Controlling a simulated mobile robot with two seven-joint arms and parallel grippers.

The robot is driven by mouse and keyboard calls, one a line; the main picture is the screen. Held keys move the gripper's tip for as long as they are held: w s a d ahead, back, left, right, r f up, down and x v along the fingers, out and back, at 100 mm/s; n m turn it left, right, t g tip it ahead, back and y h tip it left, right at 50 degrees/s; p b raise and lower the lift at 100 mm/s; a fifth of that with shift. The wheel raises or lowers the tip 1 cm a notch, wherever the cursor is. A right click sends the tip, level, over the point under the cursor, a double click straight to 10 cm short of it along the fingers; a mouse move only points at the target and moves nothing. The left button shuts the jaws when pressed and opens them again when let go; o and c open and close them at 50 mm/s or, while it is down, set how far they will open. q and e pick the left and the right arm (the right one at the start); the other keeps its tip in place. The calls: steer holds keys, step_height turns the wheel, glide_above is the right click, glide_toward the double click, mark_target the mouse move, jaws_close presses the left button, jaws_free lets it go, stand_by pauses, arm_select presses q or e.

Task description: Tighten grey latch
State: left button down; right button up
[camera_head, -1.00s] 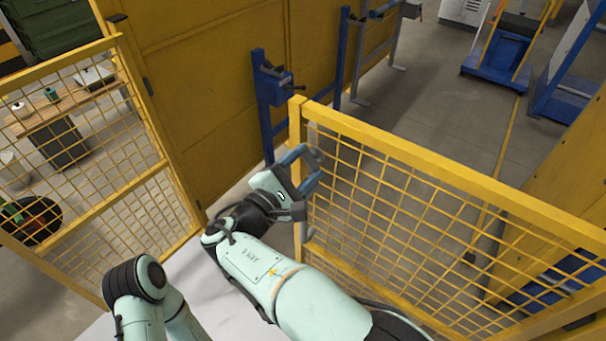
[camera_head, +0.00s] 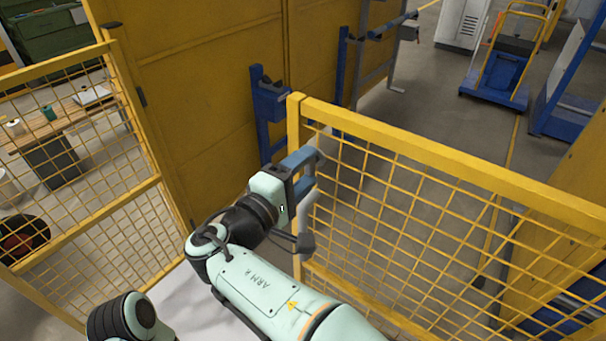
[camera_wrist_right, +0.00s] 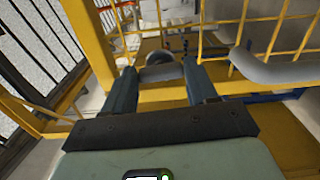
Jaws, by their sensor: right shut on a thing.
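The grey latch (camera_wrist_right: 160,73) is a short grey bar with a rounded part behind it. In the right wrist view it lies between the two blue fingers of my right gripper (camera_wrist_right: 160,82). In the head view my right gripper (camera_head: 308,168) is at the near upright post of the yellow mesh gate (camera_head: 294,130). It is shut on the latch, which is mostly hidden there by the fingers and wrist. My left gripper is out of view; only part of my left arm shows at the bottom left.
A curved grey handle (camera_wrist_right: 275,72) sits right of the fingers in the wrist view. A yellow mesh panel (camera_head: 80,160) stands on the left, with a yellow wall (camera_head: 200,90) behind. A blue post (camera_head: 263,110) stands just beyond the gate post.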

stand_by(0.4)
steer(key=o, duration=1.1)
steer(key=shift+w, duration=0.1)
steer(key=shift+c, duration=0.2)
steer(key=v, duration=1.3)
steer(key=shift+a, duration=0.1)
